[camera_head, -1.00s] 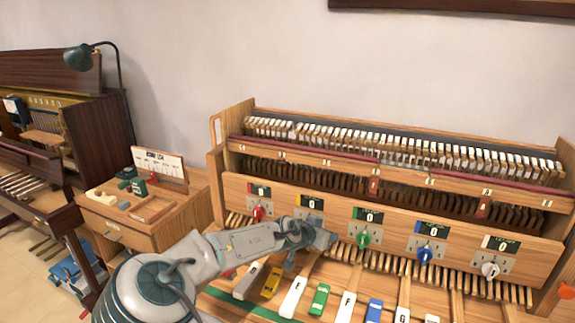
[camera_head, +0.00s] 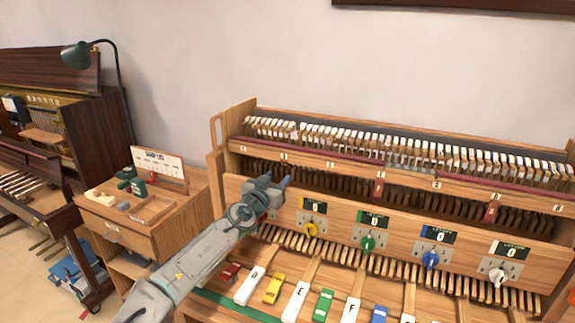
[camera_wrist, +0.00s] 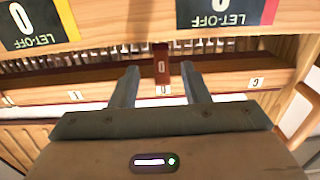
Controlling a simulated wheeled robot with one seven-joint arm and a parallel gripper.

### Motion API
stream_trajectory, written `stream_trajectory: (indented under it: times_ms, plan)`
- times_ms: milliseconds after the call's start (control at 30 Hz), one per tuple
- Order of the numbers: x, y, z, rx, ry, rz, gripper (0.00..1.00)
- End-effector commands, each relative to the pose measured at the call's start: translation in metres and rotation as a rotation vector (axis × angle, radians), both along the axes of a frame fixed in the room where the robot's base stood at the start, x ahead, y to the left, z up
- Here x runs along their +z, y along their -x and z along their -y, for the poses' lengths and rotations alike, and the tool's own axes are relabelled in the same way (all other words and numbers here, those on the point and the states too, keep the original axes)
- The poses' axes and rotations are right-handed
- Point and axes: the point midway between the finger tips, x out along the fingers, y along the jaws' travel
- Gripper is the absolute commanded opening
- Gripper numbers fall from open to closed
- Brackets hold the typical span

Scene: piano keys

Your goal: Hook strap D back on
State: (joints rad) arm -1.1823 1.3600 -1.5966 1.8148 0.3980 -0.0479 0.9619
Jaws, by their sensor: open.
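A dark red strap (camera_wrist: 161,63) shows in the wrist view, lying above the label D (camera_wrist: 163,90) on the wooden rail (camera_wrist: 110,92). My gripper (camera_wrist: 157,82) is open, with one finger on each side of the strap and nothing clearly held. In the head view my gripper (camera_head: 275,181) is at the left part of the piano action, just below the rail (camera_head: 330,164); it hides that strap there. I cannot tell whether the strap is touching a hook or a finger.
Two similar red straps hang farther right (camera_head: 379,188), (camera_head: 491,212). Below the rail is a wooden panel (camera_head: 335,208) with displays and coloured knobs, including a yellow knob (camera_head: 311,230). A side cabinet (camera_head: 150,230) is at left.

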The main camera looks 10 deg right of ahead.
Motion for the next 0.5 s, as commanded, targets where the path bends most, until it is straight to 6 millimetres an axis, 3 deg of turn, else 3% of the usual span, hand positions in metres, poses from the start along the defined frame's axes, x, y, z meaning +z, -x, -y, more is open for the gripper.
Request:
stream_trajectory:
  times_ms: [300, 500]
  plan:
    - [0.003, -0.048, 0.031, 0.002, 0.002, -0.001, 0.42]
    - [0.001, -0.068, 0.044, 0.003, 0.001, -0.002, 0.42]
